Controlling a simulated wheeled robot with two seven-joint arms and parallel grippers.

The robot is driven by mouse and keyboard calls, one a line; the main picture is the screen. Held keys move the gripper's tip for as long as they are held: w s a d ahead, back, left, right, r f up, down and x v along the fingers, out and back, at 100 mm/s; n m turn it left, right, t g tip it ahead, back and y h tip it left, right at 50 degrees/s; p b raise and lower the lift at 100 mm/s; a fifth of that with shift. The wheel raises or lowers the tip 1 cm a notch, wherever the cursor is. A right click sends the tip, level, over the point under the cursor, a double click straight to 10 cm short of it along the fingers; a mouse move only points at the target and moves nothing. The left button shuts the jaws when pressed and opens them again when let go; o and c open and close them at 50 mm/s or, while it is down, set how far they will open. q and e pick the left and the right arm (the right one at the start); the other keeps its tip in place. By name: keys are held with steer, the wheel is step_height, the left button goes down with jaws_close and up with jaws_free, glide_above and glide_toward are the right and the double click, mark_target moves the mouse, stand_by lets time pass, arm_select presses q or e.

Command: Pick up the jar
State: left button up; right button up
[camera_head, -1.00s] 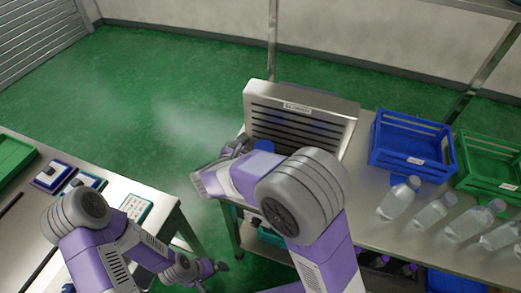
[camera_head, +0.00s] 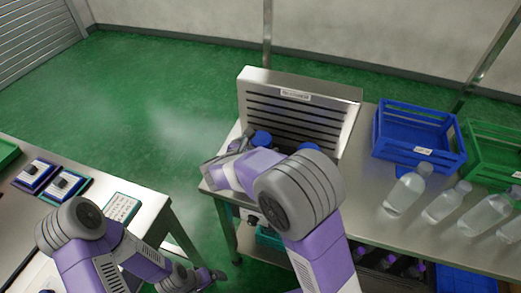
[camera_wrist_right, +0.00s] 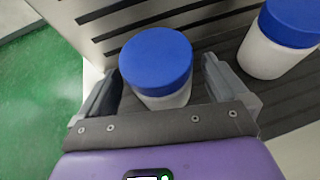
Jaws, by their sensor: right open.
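A white jar with a blue lid (camera_wrist_right: 156,62) stands on the slatted surface in the right wrist view, between the two fingers of my right gripper (camera_wrist_right: 162,75). The fingers are open, one on each side of the jar; whether they touch it I cannot tell. In the head view the blue lid (camera_head: 262,138) shows just beyond my right gripper (camera_head: 243,143), partly hidden by my arm. A second jar with a blue lid (camera_wrist_right: 285,35) stands to the right. My left gripper (camera_head: 207,276) is low in the head view, away from the jars; its jaws are too small to read.
A metal slotted panel (camera_head: 300,100) rises behind the jars. To the right are a blue crate (camera_head: 418,147), a green crate (camera_head: 495,155) and several clear bottles (camera_head: 407,190). A left table (camera_head: 150,205) holds small boxes. Green floor lies between the tables.

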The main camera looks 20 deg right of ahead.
steer(key=shift+x, duration=1)
steer(key=shift+s, duration=0.1)
steer(key=c, duration=1.2)
